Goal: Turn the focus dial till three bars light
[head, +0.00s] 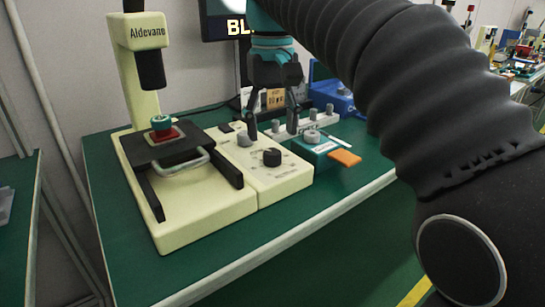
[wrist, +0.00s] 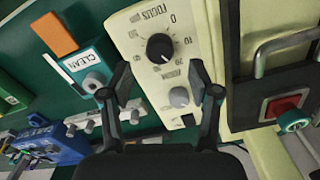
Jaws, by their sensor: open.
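The focus dial is a black round knob (head: 272,157) on the front of the cream control panel (head: 287,180). In the wrist view the black dial (wrist: 160,47) has a white pointer mark, a printed scale around it and the word FOCUS. A grey knob (wrist: 180,97) sits beside it on the same panel. My gripper (head: 272,132) is open and empty, pointing down above the panel behind the dial. In the wrist view its fingers (wrist: 161,76) are spread apart, with the dial beyond them, untouched. I see no lit bars.
A cream Aldevane microscope stand (head: 138,72) with a dark stage and red block (head: 164,133) stands left of the panel. A teal box labelled CLEAN (wrist: 90,66), an orange piece (head: 345,158) and a pale bar with several pegs (wrist: 104,121) crowd the right side.

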